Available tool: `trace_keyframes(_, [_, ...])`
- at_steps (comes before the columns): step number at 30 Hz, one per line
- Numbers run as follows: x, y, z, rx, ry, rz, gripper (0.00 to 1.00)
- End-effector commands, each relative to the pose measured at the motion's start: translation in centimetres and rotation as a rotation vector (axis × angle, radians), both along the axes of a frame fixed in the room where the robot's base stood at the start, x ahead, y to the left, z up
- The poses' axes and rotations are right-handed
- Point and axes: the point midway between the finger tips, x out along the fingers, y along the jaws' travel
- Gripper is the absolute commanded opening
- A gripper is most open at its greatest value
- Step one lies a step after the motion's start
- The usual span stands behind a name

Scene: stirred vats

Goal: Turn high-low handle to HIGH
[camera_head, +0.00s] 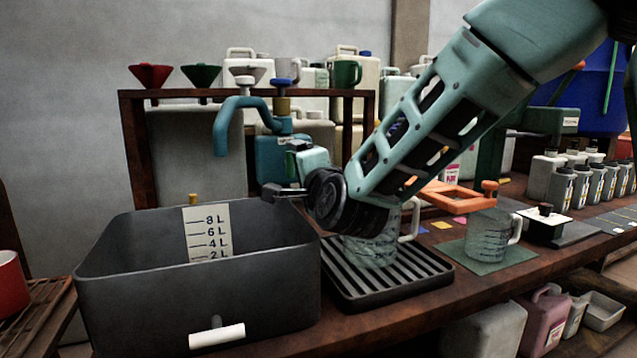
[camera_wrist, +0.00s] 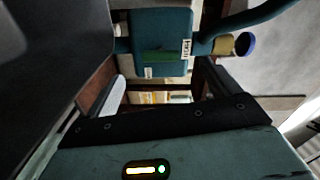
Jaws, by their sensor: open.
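A teal tap unit (camera_head: 270,155) with a curved spout stands behind the dark vat, partly hidden by my wrist. In the wrist view its teal box (camera_wrist: 160,30) carries a pale label (camera_wrist: 186,49) that seems to read HIGH, and a second small label (camera_wrist: 148,72) too small to read. A dark green bar (camera_wrist: 160,57) lies across the box between the labels; it may be the high-low handle, but I cannot tell its setting. My gripper (camera_head: 284,190) is open and empty above the vat's right rear edge, in front of the tap unit. Contact is not visible.
The dark vat (camera_head: 200,300) with a litre scale (camera_head: 206,233) stands at left. A glass jug (camera_head: 370,250) sits on a slatted drip tray (camera_head: 385,283) beneath my wrist. A wooden shelf (camera_head: 131,150) with funnels and jugs stands behind. Another jug (camera_head: 488,238) stands at right.

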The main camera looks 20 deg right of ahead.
Motion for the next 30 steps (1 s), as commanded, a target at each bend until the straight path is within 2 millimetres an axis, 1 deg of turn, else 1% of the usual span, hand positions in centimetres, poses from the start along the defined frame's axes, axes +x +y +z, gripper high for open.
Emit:
trace_keyframes(1, [-1.3,0.0,0.2,-0.002,-0.003,0.002,0.88])
trace_keyframes(6, [-5.2,0.0,0.1,-0.002,-0.002,0.002,0.88])
trace_keyframes(9, [-7.2,0.0,0.1,-0.002,-0.001,0.002,0.88])
trace_keyframes(12, [-8.7,0.1,0.1,-0.001,-0.002,0.002,0.88])
trace_keyframes(15, [-9.6,0.0,0.0,-0.001,-0.001,0.001,0.88])
trace_keyframes(18, [-10.1,0.0,0.0,0.0,-0.001,0.0,0.88])
trace_keyframes(30, [-10.2,0.0,0.0,0.0,0.0,0.0,0.88])
